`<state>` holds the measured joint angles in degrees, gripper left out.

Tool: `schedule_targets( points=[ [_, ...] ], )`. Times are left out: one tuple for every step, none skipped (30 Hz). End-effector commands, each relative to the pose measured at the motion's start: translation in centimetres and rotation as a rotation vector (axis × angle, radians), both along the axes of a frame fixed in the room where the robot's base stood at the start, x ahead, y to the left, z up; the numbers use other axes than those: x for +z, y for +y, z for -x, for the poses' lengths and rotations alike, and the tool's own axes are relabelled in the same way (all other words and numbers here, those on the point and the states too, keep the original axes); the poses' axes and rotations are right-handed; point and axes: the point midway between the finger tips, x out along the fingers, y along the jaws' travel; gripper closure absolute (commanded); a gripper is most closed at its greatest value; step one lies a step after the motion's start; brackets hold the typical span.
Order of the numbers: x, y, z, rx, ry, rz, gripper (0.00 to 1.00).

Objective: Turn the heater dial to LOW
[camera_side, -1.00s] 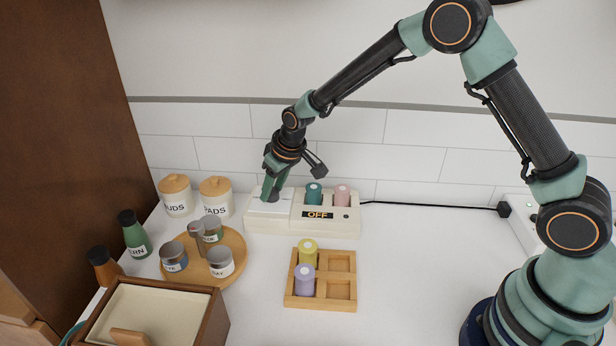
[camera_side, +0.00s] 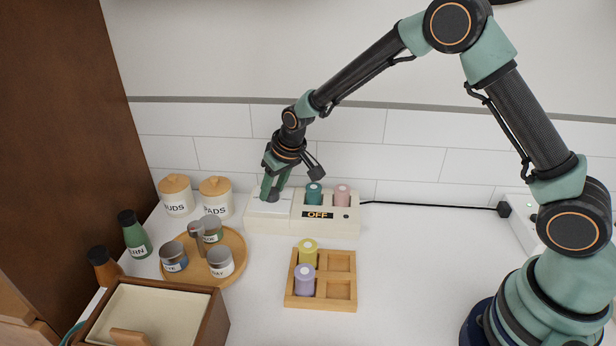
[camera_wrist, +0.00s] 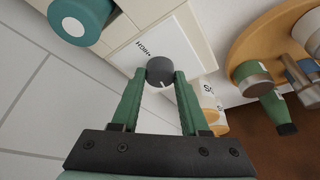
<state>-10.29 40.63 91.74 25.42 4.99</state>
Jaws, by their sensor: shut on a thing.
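The heater (camera_side: 330,229) is a long cream box against the tiled wall in the side view, and its display (camera_side: 318,215) reads OFF. In the wrist view, the round dark grey dial (camera_wrist: 161,69) sits on a white panel (camera_wrist: 178,50). A label reading HIGH is above-left of the dial, and a small pale mark shows on the dial's lower edge. No LOW label can be read. My gripper (camera_wrist: 163,78) is shut on the dial, with one green finger on each side.
A teal roller (camera_side: 314,195) and a pink roller (camera_side: 342,195) stand in the heater's right part. A wooden rack (camera_side: 340,290) holds yellow and purple rollers in front. A round wooden tray (camera_side: 237,243) with small tins stands at left.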

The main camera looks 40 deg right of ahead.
Motion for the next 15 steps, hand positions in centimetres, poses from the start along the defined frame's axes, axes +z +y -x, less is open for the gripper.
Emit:
schedule_targets(
  points=[
    [0.32, 0.17, -0.3, 0.002, -0.012, -0.002, 1.0],
    [0.33, 0.18, -0.3, 0.002, -0.012, -0.002, 1.0],
    [0.33, 0.19, -0.31, 0.002, -0.013, -0.002, 1.0],
    [0.33, 0.2, -0.31, 0.002, -0.013, -0.002, 1.0],
    [0.34, 0.2, -0.32, 0.002, -0.013, -0.002, 1.0],
    [0.35, 0.21, -0.32, 0.002, -0.013, -0.002, 1.0],
    [0.35, 0.22, -0.32, 0.002, -0.013, -0.002, 1.0],
    [0.35, 0.23, -0.32, 0.002, -0.013, -0.002, 1.0],
    [0.36, 0.23, -0.33, 0.002, -0.014, -0.002, 1.0],
    [0.37, 0.24, -0.34, 0.003, -0.014, -0.002, 1.0],
    [0.37, 0.25, -0.34, 0.003, -0.014, -0.003, 1.0],
    [0.37, 0.25, -0.35, 0.003, -0.014, -0.003, 0.44],
    [0.36, 0.25, -0.33, 0.003, -0.014, -0.003, 0.33],
    [0.34, 0.24, -0.31, 0.002, -0.013, -0.002, 0.26],
    [0.3, 0.22, -0.27, 0.002, -0.011, -0.002, 0.26]
  ],
)
